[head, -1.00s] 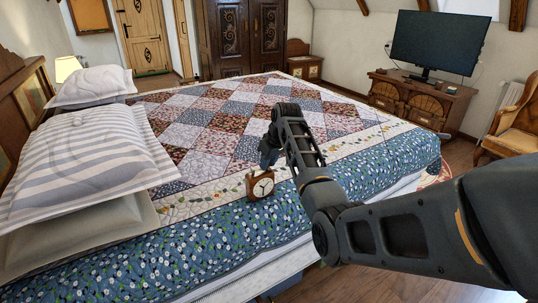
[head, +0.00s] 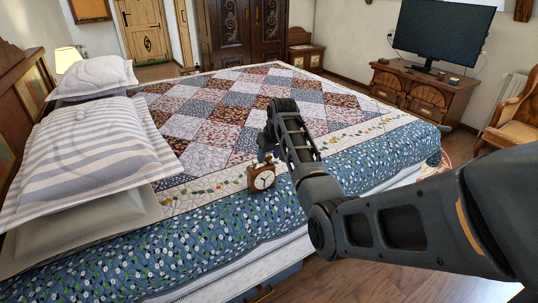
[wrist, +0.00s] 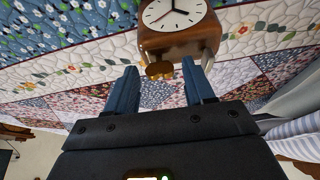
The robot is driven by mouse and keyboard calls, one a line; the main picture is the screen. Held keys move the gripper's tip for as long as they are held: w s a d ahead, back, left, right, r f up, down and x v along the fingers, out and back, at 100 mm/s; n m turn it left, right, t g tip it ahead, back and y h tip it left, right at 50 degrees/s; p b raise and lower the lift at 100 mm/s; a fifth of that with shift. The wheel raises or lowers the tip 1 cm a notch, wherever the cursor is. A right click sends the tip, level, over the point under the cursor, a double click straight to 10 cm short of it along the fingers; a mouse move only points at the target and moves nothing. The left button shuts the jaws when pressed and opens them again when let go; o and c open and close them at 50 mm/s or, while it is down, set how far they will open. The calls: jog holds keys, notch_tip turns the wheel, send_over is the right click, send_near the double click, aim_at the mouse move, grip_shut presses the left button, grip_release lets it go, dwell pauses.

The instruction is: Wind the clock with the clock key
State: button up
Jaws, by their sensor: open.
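The clock (head: 261,180) has a brown wooden case and a white round face with dark hands. It stands on the near part of the bed quilt, and it shows at the top of the wrist view (wrist: 205,35). A small brass-coloured piece (wrist: 158,70), which looks like the clock key, sits at the side of the case facing my gripper. My gripper (wrist: 160,88) is open, with its two blue fingers on either side of the brass piece and nothing clamped. In the head view my gripper (head: 266,152) is just behind the clock, its fingertips partly hidden.
The bed's patchwork quilt (head: 215,125) is clear around the clock. Striped pillows (head: 85,150) lie at the left. A cabinet (head: 425,95) with a monitor (head: 442,35) stands at the back right, with an armchair (head: 515,115) at the right edge.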

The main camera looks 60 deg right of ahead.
jog(key=v, duration=0.7)
jog(key=shift+r, duration=0.4)
jog(key=shift+s+a+f, duration=0.1)
jog(key=shift+a, duration=0.05)
jog(key=s+a+f+n+t+h, duration=0.1)
jog(key=s+a+f+t, duration=0.15)
jog(key=a+f, duration=0.7)
jog(key=s+a+f+n+t, duration=0.1)
jog(key=s+a+f, duration=0.4)
jog(key=a, duration=0.8)
jog(key=s+a+n+t, duration=0.2)
jog(key=s+a+t, duration=0.1)
jog(key=s+a, duration=0.85)
jog(key=s+a+r+n+t+y, duration=0.1)
jog(key=s+a+r+t, duration=0.1)
jog(key=s+a+r, duration=0.3)
jog(key=s+a+r+n+t+y, duration=0.1)
jog(key=s+a+r+t+y, duration=0.1)
jog(key=s+a+r, duration=0.4)
jog(key=s+r, duration=0.3)
jog(key=r, duration=0.4)
jog(key=shift+s+a+r+n+t+y, duration=0.15)
jog(key=shift+a+r+n+t+y, duration=0.15)
jog(key=shift+r+n+t, duration=0.1)
